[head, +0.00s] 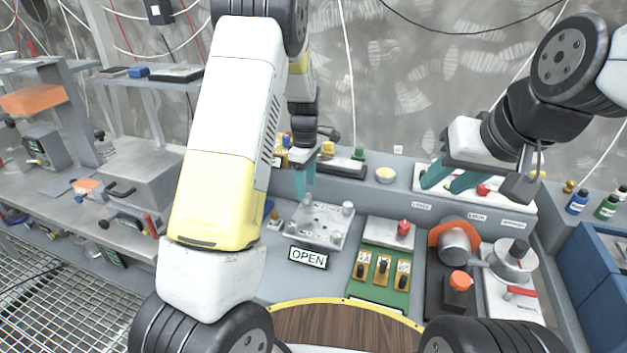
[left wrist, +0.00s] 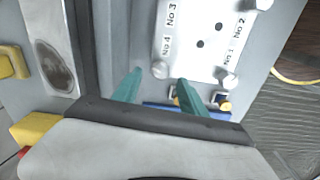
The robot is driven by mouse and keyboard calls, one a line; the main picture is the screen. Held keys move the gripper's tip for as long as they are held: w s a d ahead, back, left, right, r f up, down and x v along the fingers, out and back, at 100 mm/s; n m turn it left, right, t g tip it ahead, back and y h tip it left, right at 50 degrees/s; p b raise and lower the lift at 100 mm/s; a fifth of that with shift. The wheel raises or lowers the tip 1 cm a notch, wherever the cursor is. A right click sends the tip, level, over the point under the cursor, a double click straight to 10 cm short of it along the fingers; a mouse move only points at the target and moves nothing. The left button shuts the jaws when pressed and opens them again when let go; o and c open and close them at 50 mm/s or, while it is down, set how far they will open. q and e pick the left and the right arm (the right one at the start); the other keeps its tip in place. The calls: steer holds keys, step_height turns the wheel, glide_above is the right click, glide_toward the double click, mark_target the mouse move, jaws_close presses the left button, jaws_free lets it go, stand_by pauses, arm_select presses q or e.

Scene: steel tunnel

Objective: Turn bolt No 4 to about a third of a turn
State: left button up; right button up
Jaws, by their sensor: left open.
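The light metal plate (head: 325,222) lies on the bench behind the OPEN sign, with bolts at its corners. In the left wrist view the plate (left wrist: 188,50) carries labels No 1 to No 4. Bolt No 4 (left wrist: 160,69) is a round grey head at the near left corner. My left gripper (head: 306,194) is open and points down at the plate's back left corner. Its teal fingers (left wrist: 157,74) stand either side of bolt No 4's line; I cannot tell whether they touch it. My right gripper (head: 448,184) is open and empty, above the bench at right.
The OPEN sign (head: 308,258) stands in front of the plate. A green panel with yellow switches (head: 382,270) is to its right. An orange-ringed cylinder (head: 455,242) and a valve with a red handle (head: 520,291) stand further right. Bolt No 1 (left wrist: 229,80) sits near the right finger.

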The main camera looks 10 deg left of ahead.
mark_target(307, 198)
arm_select(q)
steer(key=shift+f, duration=1.55)
jaws_close()
